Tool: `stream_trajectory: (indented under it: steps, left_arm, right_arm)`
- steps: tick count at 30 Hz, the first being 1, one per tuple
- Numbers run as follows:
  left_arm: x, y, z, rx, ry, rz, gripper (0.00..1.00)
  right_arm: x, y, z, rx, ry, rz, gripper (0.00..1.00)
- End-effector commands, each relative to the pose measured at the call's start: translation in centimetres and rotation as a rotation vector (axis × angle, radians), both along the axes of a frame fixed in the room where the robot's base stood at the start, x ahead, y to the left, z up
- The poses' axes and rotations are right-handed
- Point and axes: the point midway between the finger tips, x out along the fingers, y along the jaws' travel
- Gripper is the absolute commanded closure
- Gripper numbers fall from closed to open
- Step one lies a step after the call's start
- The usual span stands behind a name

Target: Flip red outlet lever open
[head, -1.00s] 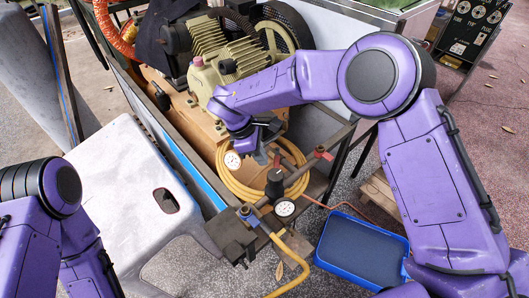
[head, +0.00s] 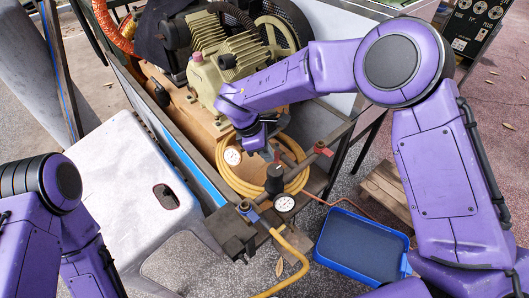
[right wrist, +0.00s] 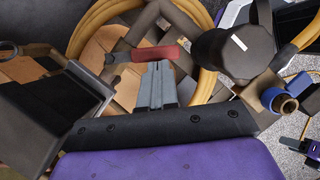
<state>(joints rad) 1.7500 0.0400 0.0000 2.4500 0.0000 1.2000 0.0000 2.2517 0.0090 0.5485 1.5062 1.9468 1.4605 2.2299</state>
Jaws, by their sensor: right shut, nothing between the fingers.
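The red lever (right wrist: 155,53) lies across a dark pipe in the right wrist view, roughly level in the picture. My right gripper (right wrist: 155,85) is shut and empty, its grey fingertips together just below the lever's middle; I cannot tell whether they touch it. In the head view the gripper (head: 266,154) is over the piping, mostly hidden by its own wrist, and a bit of red (head: 284,152) shows beside its tips. Another red piece (head: 322,150) sits at the pipe's right end. My left arm is at the left edge; its gripper is out of view.
A dark regulator (head: 273,179) and a white gauge (head: 284,203) stand close by on the pipework. A coiled yellow hose (head: 237,182) lies behind it. The compressor (head: 240,62) is at the back. A blue tray (head: 360,247) and a white stool (head: 130,190) flank the cart.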

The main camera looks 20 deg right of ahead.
Motion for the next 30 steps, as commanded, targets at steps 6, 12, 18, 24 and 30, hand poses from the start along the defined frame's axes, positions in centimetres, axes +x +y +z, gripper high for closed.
stream_trajectory:
  steps: [6, 12, 18, 24, 30]
  left_arm:
    - [0.0, 0.0, -0.5, 0.000, 0.000, 0.000, 0.57]
    - [0.0, 0.0, -0.9, 0.000, 0.000, 0.000, 0.57]
    - [0.0, 0.0, -1.6, 0.000, 0.000, 0.000, 0.57]
    - [0.0, 0.0, -2.8, 0.000, 0.000, 0.000, 0.57]
    - [0.0, 0.0, -3.9, 0.000, 0.000, 0.000, 0.57]
  right_arm:
    - [-0.2, -0.2, -0.1, 0.001, 0.000, 0.039, 1.00]
    - [-0.4, -0.4, -0.1, 0.001, 0.000, 0.082, 1.00]
    - [-0.7, -0.8, -0.2, 0.002, -0.001, 0.153, 1.00]
    - [-1.1, -1.5, -0.3, 0.003, 0.000, 0.284, 1.00]
    - [-1.5, -2.6, -0.2, 0.003, -0.001, 0.454, 1.00]
